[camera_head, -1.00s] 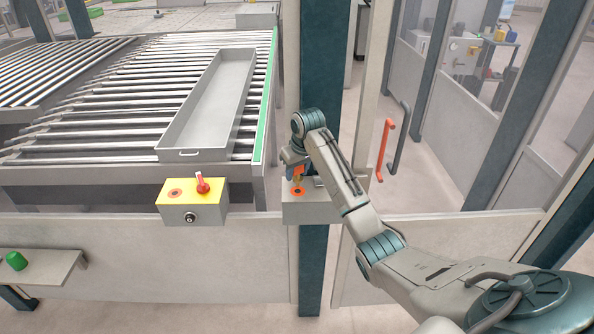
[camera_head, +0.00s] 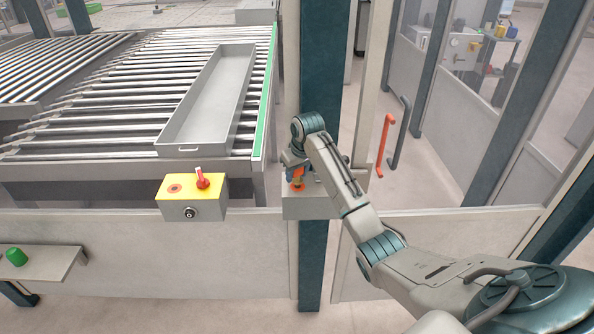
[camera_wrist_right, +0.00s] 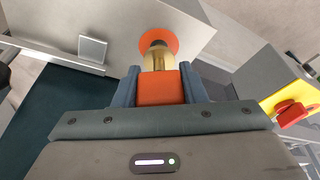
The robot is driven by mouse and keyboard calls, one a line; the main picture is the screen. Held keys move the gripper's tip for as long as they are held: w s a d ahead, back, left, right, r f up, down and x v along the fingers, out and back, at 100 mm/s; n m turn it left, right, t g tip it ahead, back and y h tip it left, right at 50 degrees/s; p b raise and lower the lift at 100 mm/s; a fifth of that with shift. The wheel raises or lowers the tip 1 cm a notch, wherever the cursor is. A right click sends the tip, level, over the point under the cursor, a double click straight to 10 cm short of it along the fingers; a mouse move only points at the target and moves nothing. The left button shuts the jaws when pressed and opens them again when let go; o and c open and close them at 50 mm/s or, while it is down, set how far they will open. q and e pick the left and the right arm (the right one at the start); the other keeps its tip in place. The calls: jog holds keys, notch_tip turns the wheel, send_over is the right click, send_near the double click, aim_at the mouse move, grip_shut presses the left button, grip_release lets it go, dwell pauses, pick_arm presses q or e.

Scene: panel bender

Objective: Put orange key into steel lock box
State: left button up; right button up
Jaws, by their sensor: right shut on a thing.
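The orange key (camera_wrist_right: 160,88) is between the two fingers of my right gripper (camera_wrist_right: 160,86), which is shut on its orange head. Its brass part (camera_wrist_right: 158,60) points away from the gripper to the orange ring (camera_wrist_right: 172,36) on the grey steel lock box (camera_wrist_right: 195,22). The brass end meets the dark middle of the ring; how deep it sits is hidden. In the head view, my right gripper (camera_head: 297,177) is just above the top of the lock box (camera_head: 310,208), with the key's orange (camera_head: 298,186) at the ring. My left gripper is out of view.
A yellow-topped control box (camera_head: 191,197) with a red switch (camera_head: 202,179) stands left of the lock box. A dark post (camera_head: 321,70) rises behind my right wrist. A long grey tray (camera_head: 208,105) lies on the roller table. A low fence panel (camera_head: 130,250) runs below.

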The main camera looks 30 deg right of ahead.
jog(key=shift+f, duration=0.95)
jog(key=o, duration=1.1)
jog(key=shift+c, duration=0.2)
